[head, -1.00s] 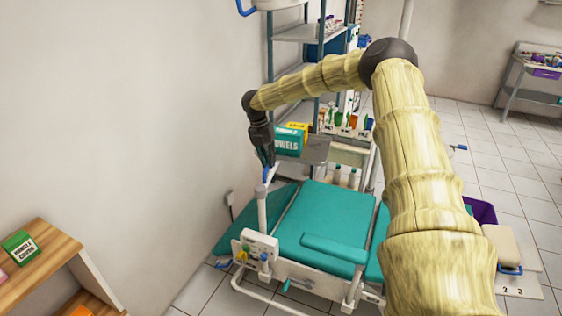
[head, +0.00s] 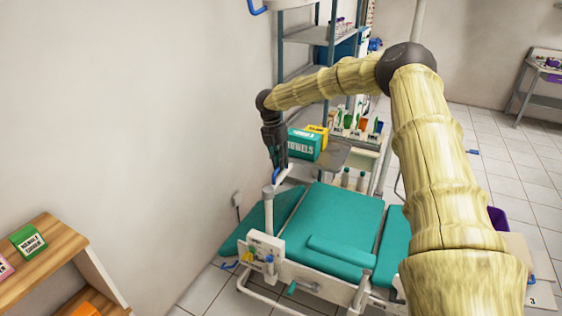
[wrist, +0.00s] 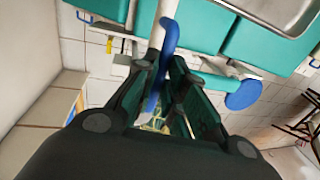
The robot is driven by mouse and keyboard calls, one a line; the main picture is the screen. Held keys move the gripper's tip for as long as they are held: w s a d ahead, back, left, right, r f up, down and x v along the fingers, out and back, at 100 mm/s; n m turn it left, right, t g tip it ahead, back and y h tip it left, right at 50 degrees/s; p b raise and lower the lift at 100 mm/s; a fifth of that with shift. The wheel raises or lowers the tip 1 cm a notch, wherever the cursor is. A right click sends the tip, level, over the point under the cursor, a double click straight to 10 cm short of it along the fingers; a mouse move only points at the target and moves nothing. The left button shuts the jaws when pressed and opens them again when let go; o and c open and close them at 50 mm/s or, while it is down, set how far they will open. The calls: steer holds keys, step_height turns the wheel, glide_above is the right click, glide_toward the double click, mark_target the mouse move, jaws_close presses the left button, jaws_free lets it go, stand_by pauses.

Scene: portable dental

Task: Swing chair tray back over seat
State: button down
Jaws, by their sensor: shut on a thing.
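The chair tray (head: 335,155) is a grey metal tray beyond the near-left post (head: 268,212) of the teal dental chair. A teal towels box (head: 304,145) and a yellow box (head: 318,132) appear on or just behind it. A blue handle (head: 281,174) joins a pale arm at the post's top. My gripper (head: 279,164) points down and is shut on this handle. In the wrist view the handle (wrist: 169,38) runs between my fingers (wrist: 163,85), and the tray's rim (wrist: 262,22) shows at top right. The teal seat (head: 335,215) lies right of the post. My fingers hide part of the handle.
A wall stands close on the left. A wooden shelf (head: 50,255) is at the lower left. A metal rack (head: 310,35) and cups (head: 355,122) stand behind the chair.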

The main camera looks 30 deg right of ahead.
steer(key=c, duration=1.5)
jaws_free()
steer(key=shift+d+r, duration=0.1)
steer(key=shift+d, duration=0.05)
steer(key=shift+r, duration=0.1)
steer(key=r, duration=0.3)
steer(key=w+r, duration=0.1)
steer(key=r, duration=0.3)
steer(key=w+a+r, duration=0.1)
steer(key=r, duration=0.3)
steer(key=shift+a+r, duration=0.1)
steer(key=shift+r, duration=0.15)
steer(key=shift+f, duration=0.1)
